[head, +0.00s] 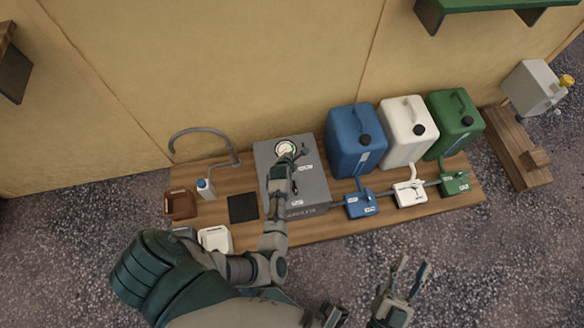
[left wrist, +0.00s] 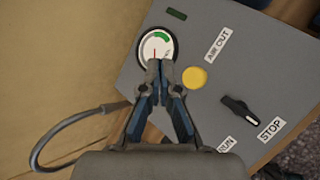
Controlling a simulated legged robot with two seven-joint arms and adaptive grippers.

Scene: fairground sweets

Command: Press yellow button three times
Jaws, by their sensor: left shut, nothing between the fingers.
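The yellow button (left wrist: 194,77) is a round disc on the grey control box, seen in the left wrist view. It sits just right of my left gripper's fingertips, with a small gap in the picture. My left gripper (left wrist: 160,68) is shut and empty, its tips overlapping the lower edge of the round gauge (left wrist: 152,42). In the head view my left gripper (head: 296,154) is over the box (head: 312,182) and hides the button. Whether the fingertips touch the box I cannot tell. My right gripper (head: 410,268) is open and empty in front of the table.
A black knob (left wrist: 238,106) sits between the RUN and STOP labels. Blue (head: 350,135), white (head: 402,150) and green (head: 447,110) canisters stand to the right. A curved hose (head: 200,131), a brown container (head: 180,205) and a black pad (head: 243,207) are to the left.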

